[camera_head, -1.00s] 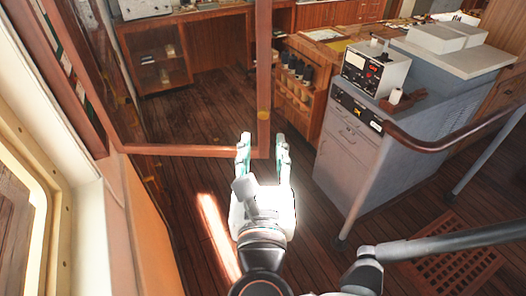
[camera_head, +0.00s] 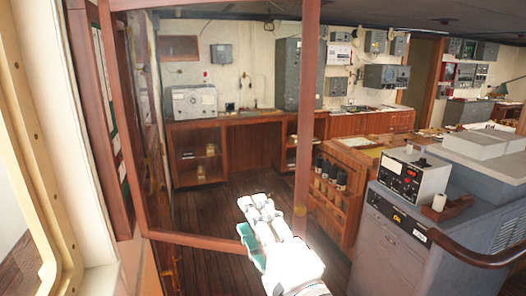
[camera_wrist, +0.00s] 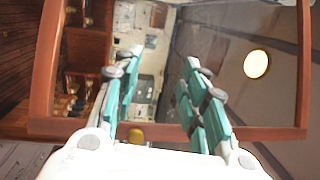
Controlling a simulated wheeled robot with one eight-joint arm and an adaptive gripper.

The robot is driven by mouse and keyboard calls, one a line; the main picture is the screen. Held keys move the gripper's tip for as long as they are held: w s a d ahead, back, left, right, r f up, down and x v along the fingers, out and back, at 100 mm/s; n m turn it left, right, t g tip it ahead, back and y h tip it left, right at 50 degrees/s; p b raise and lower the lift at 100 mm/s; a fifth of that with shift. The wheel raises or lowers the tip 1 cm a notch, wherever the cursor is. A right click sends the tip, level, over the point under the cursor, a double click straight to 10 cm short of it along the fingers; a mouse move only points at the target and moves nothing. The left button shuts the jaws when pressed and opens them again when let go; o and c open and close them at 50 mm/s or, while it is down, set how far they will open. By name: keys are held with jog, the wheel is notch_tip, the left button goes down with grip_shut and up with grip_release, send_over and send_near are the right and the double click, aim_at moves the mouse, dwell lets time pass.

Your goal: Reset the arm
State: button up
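My gripper (camera_head: 250,216) is white with teal finger pads. It is raised in front of the lower part of a red-brown wooden frame (camera_head: 308,110) in the head view. In the wrist view my gripper (camera_wrist: 163,62) has its two fingers well apart with nothing held between them. The wooden frame (camera_wrist: 45,70) surrounds the fingers in that view. I cannot tell whether the gripper touches it.
A grey console cabinet (camera_head: 395,240) with a curved wooden rail (camera_head: 470,257) stands at the right. A wooden rack (camera_head: 335,195) holds dark bottles. A cream window frame (camera_head: 45,190) is close at the left. Open plank floor (camera_head: 205,205) lies beyond the frame.

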jog(key=s+d+f+n+g+h+b, duration=0.3)
jog(key=d+f+n+g+h, duration=0.1)
jog(key=d+f, duration=0.6)
jog(key=s+d+f+n+g+h+b, duration=0.3)
jog(key=d+f+n+g, duration=0.3)
jog(key=d+f+n, duration=0.3)
notch_tip(320, 180, down, 5)
jog(key=shift+d+r+g+h, duration=0.15)
jog(key=shift+d+g+h, duration=0.15)
jog(key=shift+d+h, duration=0.6)
jog(key=shift+s+d+y, duration=0.1)
jog(key=shift+y, duration=0.2)
